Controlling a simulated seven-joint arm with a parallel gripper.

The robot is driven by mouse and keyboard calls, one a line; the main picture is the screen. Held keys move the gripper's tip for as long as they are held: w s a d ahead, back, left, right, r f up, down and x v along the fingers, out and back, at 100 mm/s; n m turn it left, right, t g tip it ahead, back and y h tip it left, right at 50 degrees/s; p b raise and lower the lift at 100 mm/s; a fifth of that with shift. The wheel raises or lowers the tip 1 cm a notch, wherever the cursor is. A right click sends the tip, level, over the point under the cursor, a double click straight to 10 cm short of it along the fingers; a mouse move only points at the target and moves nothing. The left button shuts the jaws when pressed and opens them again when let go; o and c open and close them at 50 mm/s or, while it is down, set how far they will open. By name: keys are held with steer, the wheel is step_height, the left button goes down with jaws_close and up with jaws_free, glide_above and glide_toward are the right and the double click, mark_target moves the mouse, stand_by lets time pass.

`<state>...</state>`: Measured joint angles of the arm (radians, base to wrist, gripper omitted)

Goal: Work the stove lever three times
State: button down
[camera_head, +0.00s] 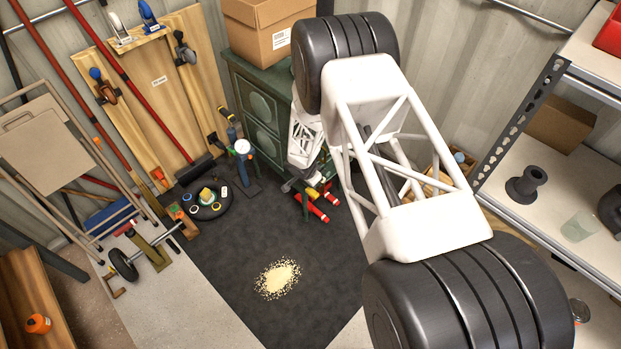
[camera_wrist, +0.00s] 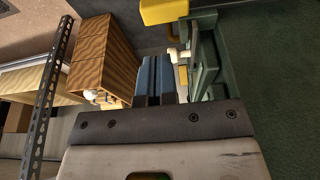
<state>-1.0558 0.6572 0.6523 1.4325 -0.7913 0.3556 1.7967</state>
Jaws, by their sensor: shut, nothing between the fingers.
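The green stove (camera_head: 262,115) stands against the back wall, with a cardboard box on top. In the wrist view its green side (camera_wrist: 270,60) fills the right. A small cream-coloured piece (camera_wrist: 178,54) sticks out beside the green panels, near a yellow block (camera_wrist: 164,11); I cannot tell for sure which of these is the lever. My gripper (camera_wrist: 157,62) has its two blue fingers together with nothing between them, left of the cream piece; I cannot tell if they touch it. In the head view my arm covers the stove's right side, and the lever cannot be made out there.
A cardboard box (camera_head: 268,32) sits on the stove. A wooden crate (camera_wrist: 103,60) is left of my fingers in the wrist view. Red objects (camera_head: 311,207) lie below my wrist. A metal shelf (camera_head: 555,185) stands right. The dark mat (camera_head: 235,240) is mostly clear, with scattered pale grains (camera_head: 278,278).

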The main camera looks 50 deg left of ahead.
mark_target(315, 192)
steer(key=x, duration=0.3)
steer(key=shift+s+f, duration=0.15)
steer(key=shift+f, duration=1.5)
